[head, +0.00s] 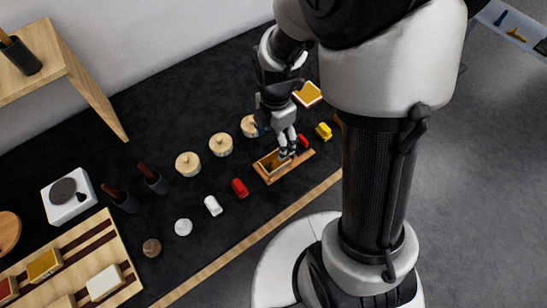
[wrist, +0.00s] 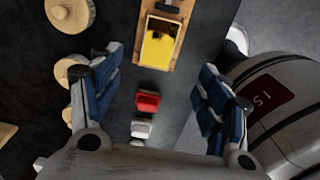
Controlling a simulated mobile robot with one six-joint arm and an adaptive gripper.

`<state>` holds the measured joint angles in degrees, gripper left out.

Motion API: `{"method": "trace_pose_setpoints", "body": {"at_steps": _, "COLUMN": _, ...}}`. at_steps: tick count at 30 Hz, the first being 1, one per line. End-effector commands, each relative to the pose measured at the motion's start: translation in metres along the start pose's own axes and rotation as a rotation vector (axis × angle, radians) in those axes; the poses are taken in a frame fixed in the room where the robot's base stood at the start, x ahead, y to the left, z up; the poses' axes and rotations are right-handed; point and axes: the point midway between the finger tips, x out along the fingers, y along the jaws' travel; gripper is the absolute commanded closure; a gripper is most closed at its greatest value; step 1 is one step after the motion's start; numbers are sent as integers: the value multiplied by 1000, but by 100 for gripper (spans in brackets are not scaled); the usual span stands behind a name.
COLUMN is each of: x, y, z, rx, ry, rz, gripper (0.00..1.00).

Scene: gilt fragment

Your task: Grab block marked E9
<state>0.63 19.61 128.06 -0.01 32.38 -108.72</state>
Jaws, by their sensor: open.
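No E9 marking is legible in either view, so I cannot tell which block bears it. Possible blocks lie on the striped wooden board (head: 75,255) at lower left: a yellow one (head: 44,265), a white one (head: 104,283) and a red one (head: 7,289), partly cut off. My gripper (head: 287,153) is far to their right, above a small wooden tray (head: 267,178). In the wrist view its fingers (wrist: 162,102) are spread wide with nothing between them. The tray (wrist: 150,62) there holds a yellow piece (wrist: 158,46), beyond the fingertips.
Round lidded wooden pots (head: 188,163) line up behind. A white burner unit (head: 69,195) and dark holders (head: 155,182) stand farther left.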

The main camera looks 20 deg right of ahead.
Motion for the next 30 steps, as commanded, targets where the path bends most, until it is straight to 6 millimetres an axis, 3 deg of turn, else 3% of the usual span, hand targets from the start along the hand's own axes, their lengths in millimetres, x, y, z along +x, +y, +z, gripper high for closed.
{"method": "trace_pose_setpoints", "body": {"at_steps": 1, "x": 16, "y": -1, "z": 0, "rx": 0, "ry": 1, "rz": -4, "gripper": 30}}
{"method": "trace_pose_setpoints", "body": {"at_steps": 7, "x": 53, "y": -1, "z": 0, "rx": 1, "ry": 1, "rz": -3, "gripper": 30}}
{"method": "trace_pose_setpoints", "body": {"at_steps": 17, "x": 74, "y": 0, "z": 0, "rx": 1, "ry": 0, "rz": 0, "gripper": 30}}
{"method": "trace_pose_setpoints", "body": {"at_steps": 26, "x": 116, "y": 2, "z": 0, "rx": 2, "ry": 0, "rz": -1, "gripper": 30}}
{"method": "trace_pose_setpoints", "body": {"at_steps": 30, "x": 118, "y": 2, "z": 1, "rx": 2, "ry": 0, "rz": 1, "gripper": 30}}
